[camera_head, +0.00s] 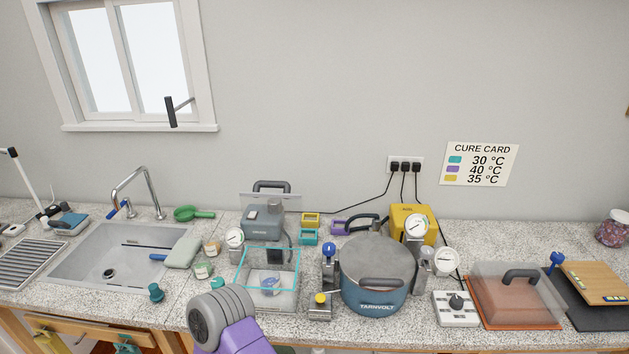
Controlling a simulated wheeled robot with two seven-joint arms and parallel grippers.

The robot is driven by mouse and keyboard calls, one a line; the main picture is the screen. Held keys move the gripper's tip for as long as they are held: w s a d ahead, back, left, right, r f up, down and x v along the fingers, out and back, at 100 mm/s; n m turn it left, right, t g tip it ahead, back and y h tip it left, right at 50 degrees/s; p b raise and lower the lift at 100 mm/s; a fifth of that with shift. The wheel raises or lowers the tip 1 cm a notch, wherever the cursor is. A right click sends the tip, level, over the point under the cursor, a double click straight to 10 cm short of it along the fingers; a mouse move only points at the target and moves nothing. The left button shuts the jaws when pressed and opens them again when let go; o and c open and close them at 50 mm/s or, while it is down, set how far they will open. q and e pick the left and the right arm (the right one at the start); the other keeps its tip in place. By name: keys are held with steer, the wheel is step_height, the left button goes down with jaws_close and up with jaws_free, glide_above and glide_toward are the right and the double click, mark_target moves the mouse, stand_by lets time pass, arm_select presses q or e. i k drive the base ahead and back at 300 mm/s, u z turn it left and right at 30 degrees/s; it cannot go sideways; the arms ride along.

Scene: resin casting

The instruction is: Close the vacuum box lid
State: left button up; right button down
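The vacuum box (240,290) is a clear box with a teal rim, standing on the counter left of the blue pot. A small blue item (269,283) shows inside it. Its lid (290,203) appears to stand raised at the back: a clear panel with a dark handle (272,186) at the top, in front of or around the grey pump. The lid's lower edge is hard to make out. A purple and grey link of my arm covers the counter by the box's front left corner. Neither gripper shows.
A grey pump (263,224) with a gauge stands behind the box. The blue pressure pot (375,290) stands close on its right. Small jars (203,270) and a sink (90,262) are to the left. A covered orange tray (483,318) is at right.

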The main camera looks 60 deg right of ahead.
mark_target(284, 185)
steer(key=k, duration=0.1)
steer(key=z, duration=1.2)
